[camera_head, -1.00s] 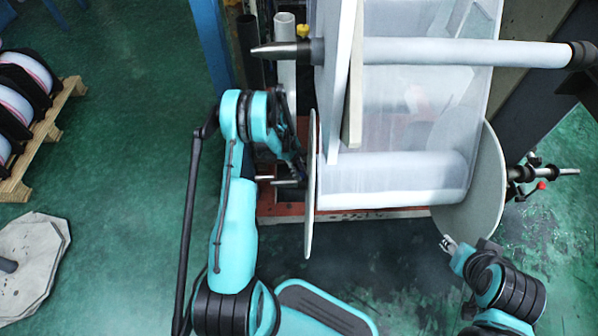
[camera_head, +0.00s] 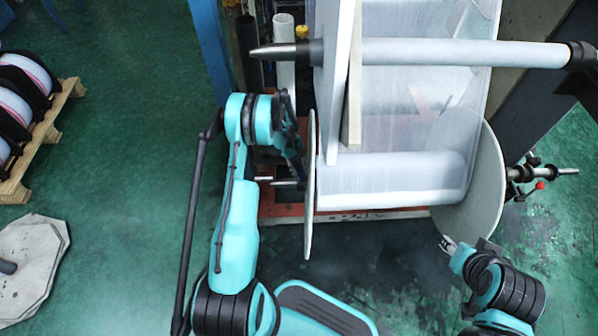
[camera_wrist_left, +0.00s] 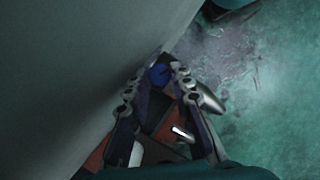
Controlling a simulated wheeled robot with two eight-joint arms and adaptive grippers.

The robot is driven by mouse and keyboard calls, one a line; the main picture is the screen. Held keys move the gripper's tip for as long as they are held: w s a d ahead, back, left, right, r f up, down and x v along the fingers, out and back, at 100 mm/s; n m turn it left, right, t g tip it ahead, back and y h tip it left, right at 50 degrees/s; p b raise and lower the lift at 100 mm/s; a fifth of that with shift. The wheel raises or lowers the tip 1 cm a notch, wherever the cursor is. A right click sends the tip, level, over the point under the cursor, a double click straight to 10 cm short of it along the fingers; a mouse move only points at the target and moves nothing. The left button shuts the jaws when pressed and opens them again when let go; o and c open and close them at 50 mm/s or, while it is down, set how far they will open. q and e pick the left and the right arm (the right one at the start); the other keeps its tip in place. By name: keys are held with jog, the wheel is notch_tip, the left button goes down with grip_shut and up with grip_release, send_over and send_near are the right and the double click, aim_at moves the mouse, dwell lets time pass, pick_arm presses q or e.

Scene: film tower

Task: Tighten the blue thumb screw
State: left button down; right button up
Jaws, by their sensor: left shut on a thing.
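The blue thumb screw (camera_wrist_left: 158,75) shows in the left wrist view as a small blue knob between the fingertips, close beside the pale disc. My left gripper (camera_wrist_left: 168,68) is shut on it. In the head view my left gripper (camera_head: 296,165) is at the left side of the left disc (camera_head: 310,190), and the screw is hidden there. My right gripper (camera_head: 448,244) is at the lower right, below the right disc (camera_head: 478,175), away from the screw; its fingers are too small to judge.
A white film roll (camera_head: 395,180) lies between the two discs. A grey roller (camera_head: 430,52) with a pointed left end (camera_head: 270,50) crosses above it. A metal shaft with a red knob (camera_head: 541,185) sticks out at right. A wooden pallet (camera_head: 45,140) with reels stands at far left; green floor is clear between.

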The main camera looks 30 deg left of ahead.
pick_arm(q)
jog(key=c, duration=1.3)
grip_release()
